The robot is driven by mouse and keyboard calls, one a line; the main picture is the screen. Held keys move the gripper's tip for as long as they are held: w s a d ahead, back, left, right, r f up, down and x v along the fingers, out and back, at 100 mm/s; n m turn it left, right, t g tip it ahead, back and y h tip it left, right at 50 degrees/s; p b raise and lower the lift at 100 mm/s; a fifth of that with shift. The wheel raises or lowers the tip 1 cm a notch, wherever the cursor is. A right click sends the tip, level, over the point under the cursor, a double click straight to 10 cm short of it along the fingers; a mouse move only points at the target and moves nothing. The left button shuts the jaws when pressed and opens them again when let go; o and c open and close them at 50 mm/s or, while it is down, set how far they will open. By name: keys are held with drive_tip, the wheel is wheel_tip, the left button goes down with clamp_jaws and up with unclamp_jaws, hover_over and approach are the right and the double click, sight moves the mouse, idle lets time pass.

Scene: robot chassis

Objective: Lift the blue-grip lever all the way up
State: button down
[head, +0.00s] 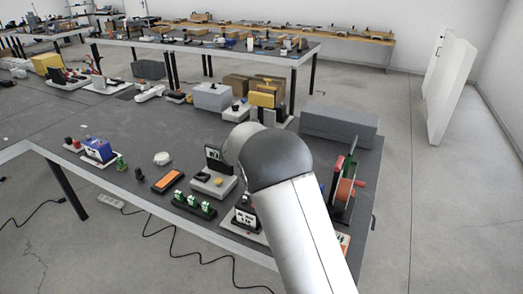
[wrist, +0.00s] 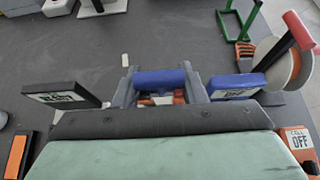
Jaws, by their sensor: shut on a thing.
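In the wrist view the blue grip (wrist: 160,78) is a short horizontal cylinder at the picture's middle. My gripper (wrist: 160,90) has its two grey fingers at either end of the grip and is shut on it. Below the grip, small white and orange parts show, partly hidden by the gripper's body. The lever's base and pivot are mostly hidden, so its angle cannot be told. In the head view my arm covers the gripper and the grip.
In the wrist view a black labelled plate (wrist: 62,95) stands left of the fingers and a blue labelled plate (wrist: 237,86) close on the right. A red-handled wheel (wrist: 290,62) stands at far right. A grey box (head: 340,126) lies behind my arm in the head view.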

drive_tip(key=shift+w+d+r, duration=0.2)
drive_tip(key=shift+r, duration=0.05)
drive_tip(key=c, duration=1.3)
unclamp_jaws()
drive_tip(key=o, duration=0.4)
drive_tip(key=shift+w+d+f, duration=0.1)
drive_tip(key=shift+w+f, duration=0.1)
drive_tip(key=shift+f, duration=0.05)
drive_tip(key=shift+s+a, duration=0.2)
drive_tip(key=shift+s, duration=0.05)
drive_tip(key=b+v, duration=0.3)
drive_tip(key=v, duration=1.4)
drive_tip(key=shift+s+r, duration=0.15)
